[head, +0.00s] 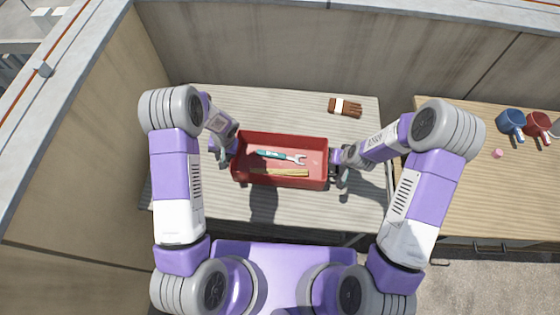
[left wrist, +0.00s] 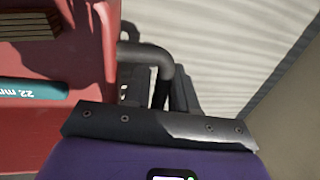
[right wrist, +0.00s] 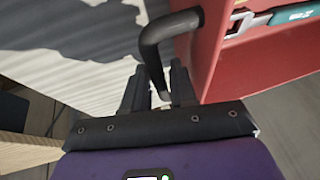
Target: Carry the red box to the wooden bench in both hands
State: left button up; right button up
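The red box (head: 238,176) is an open tray with a dark handle at each end, level over the pale slatted table (head: 215,97). It holds a teal-handled wrench (head: 275,155) and a tan wooden strip (head: 278,172). My left gripper (head: 228,147) is at its left end, with its fingers closed around the dark handle (left wrist: 150,52) in the left wrist view. My right gripper (head: 337,160) is at the right end, with its fingers closed around the other handle (right wrist: 160,40). I cannot tell whether the box's underside touches the table. The tan wooden bench (head: 470,180) stands to the right.
The bench's left and front are clear. A wall runs behind.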

pick_arm(q)
grip_shut()
pick_arm(e)
grip_shut()
pick_arm(q)
jog(key=shift+w, duration=0.1)
pick_arm(e)
jog(key=shift+r, duration=0.1)
dwell(0.9)
